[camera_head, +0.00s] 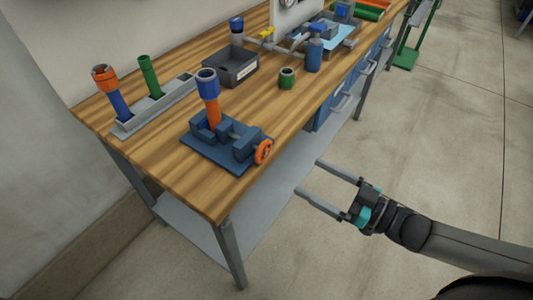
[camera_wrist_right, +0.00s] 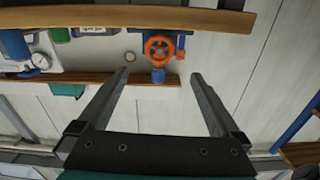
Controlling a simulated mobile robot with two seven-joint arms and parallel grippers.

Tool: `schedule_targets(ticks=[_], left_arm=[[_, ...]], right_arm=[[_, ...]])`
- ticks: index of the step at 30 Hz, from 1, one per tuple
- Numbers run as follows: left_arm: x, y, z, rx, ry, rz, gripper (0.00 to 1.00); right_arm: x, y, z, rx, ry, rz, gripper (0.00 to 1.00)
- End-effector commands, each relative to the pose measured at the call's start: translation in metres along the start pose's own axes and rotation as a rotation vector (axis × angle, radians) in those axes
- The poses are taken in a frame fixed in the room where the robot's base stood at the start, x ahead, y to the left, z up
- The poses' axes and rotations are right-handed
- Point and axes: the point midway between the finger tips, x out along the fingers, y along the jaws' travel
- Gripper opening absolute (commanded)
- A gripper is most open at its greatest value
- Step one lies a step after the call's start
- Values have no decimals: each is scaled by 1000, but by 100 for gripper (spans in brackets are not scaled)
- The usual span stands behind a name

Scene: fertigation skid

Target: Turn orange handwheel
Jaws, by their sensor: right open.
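An orange handwheel (camera_head: 263,151) sits on the front side of a dark blue vise (camera_head: 222,140) near the bench's front edge. An orange tube with a blue top stands upright in the vise. My right gripper (camera_head: 308,176) is open and empty, in the air off the bench front, right of and below the handwheel in the picture, clearly apart from it. In the right wrist view, an orange spoked handwheel (camera_wrist_right: 159,46) with blue parts shows beyond the gap between the open fingers (camera_wrist_right: 160,73); I cannot tell whether it is the same wheel. My left gripper is not in view.
The wooden bench (camera_head: 165,165) holds a grey rack (camera_head: 155,107) with tubes, a dark bin (camera_head: 231,70), a green ring (camera_head: 287,79) and a blue bottle (camera_head: 314,55). Drawers and a lower shelf (camera_head: 240,205) are beneath. The floor in front is clear around my right arm.

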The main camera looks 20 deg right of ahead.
Motion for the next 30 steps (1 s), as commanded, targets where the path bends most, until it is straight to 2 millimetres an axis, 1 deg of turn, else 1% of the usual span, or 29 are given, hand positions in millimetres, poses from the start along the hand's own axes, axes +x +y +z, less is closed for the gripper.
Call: schedule_targets(ticks=[1, 3, 18, 24, 30], left_arm=[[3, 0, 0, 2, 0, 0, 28], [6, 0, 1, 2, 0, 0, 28], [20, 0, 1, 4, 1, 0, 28], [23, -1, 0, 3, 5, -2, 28], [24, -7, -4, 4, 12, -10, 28]], right_arm=[[9, 0, 0, -1, 5, 0, 100], [20, 0, 0, -1, 5, 0, 100], [94, 1, 0, -1, 4, 1, 100], [115, 1, 1, 0, 1, 2, 100], [124, 1, 1, 0, -1, 2, 100]])
